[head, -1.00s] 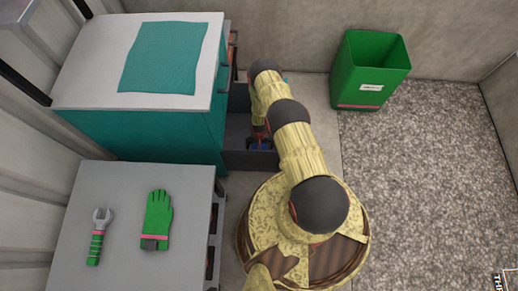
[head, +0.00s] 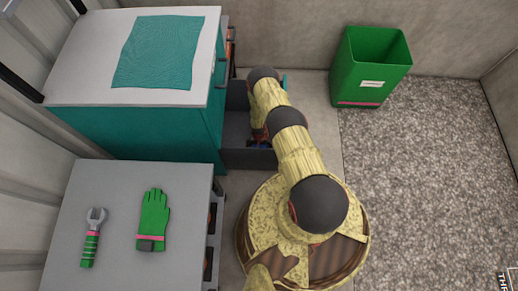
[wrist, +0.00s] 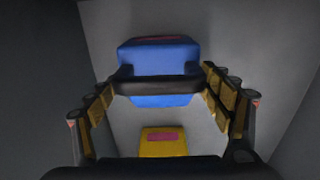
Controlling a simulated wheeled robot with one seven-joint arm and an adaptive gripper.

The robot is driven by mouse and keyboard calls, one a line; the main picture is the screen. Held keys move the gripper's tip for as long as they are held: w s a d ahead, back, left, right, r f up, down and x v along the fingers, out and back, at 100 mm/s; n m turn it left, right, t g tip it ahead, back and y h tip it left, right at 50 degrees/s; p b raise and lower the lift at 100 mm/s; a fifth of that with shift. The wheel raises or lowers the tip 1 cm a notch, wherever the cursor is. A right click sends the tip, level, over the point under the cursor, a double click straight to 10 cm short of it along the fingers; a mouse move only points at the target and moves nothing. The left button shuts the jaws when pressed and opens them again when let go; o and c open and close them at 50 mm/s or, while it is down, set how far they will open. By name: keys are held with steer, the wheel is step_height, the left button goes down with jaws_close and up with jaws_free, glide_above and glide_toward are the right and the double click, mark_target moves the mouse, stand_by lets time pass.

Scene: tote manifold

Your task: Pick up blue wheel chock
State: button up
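The blue wheel chock (wrist: 158,55) lies in the open drawer, filling the upper middle of the wrist view. A dark bar crosses its near part, and a reddish patch shows on top. In the head view only a sliver of blue shows in the dark grey drawer (head: 245,158), mostly hidden by my arm. My gripper (wrist: 160,82) is open, one finger to each side of the chock. I cannot tell whether either finger touches it.
A yellow item with a pink label (wrist: 163,142) lies close to the chock. Drawer walls are close around. A teal cabinet (head: 140,128) stands left, a grey-topped cart (head: 120,215) with a wrench (head: 92,238) and glove (head: 154,220) in front. A green bin (head: 368,68) stands back right.

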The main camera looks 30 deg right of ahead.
steer(key=c, duration=1.2)
steer(key=shift+o, duration=0.2)
